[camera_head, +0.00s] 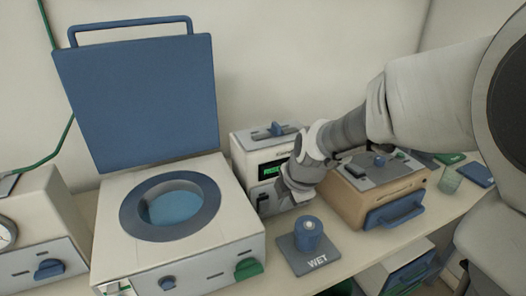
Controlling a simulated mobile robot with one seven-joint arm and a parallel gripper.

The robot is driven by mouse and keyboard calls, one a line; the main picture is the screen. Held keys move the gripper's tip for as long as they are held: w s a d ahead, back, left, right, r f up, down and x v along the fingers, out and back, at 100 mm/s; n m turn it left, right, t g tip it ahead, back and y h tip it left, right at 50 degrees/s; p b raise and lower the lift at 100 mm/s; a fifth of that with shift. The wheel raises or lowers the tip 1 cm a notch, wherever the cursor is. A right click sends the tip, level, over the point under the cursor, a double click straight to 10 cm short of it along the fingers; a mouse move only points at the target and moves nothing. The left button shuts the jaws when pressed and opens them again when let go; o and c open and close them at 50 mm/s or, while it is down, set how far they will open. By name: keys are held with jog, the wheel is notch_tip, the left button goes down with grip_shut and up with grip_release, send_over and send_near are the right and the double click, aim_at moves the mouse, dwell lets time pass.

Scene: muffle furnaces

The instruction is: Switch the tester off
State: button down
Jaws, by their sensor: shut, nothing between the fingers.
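A white boxy instrument with a small green-lit display (277,165) stands against the wall at the middle; it looks like the tester. My gripper (284,196) is shut and empty, at the right part of the tester's front. It hides the right side of that front. Whether it touches the tester I cannot tell. The display text is too small to read surely.
A white unit with its blue lid (138,92) raised stands to the left. A blue pot (308,233) sits on a dark mat marked WET (306,263) in front of the tester. A tan box (376,195) with a blue handle stands to the right. A gauge box (35,235) is far left.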

aim_at(264, 207)
jog(key=shift+f, duration=0.1)
dwell(0.3)
jog(key=b+x, duration=0.3)
jog(key=x, duration=0.7)
jog(key=shift+a+f, duration=0.1)
jog(key=shift+f, duration=0.05)
jog(key=w, duration=0.1)
jog(key=w+a, duration=0.1)
jog(key=w+r, duration=0.1)
jog(key=shift+w+a, duration=0.2)
jog(key=shift+w, duration=0.15)
jog(key=shift+r, duration=0.1)
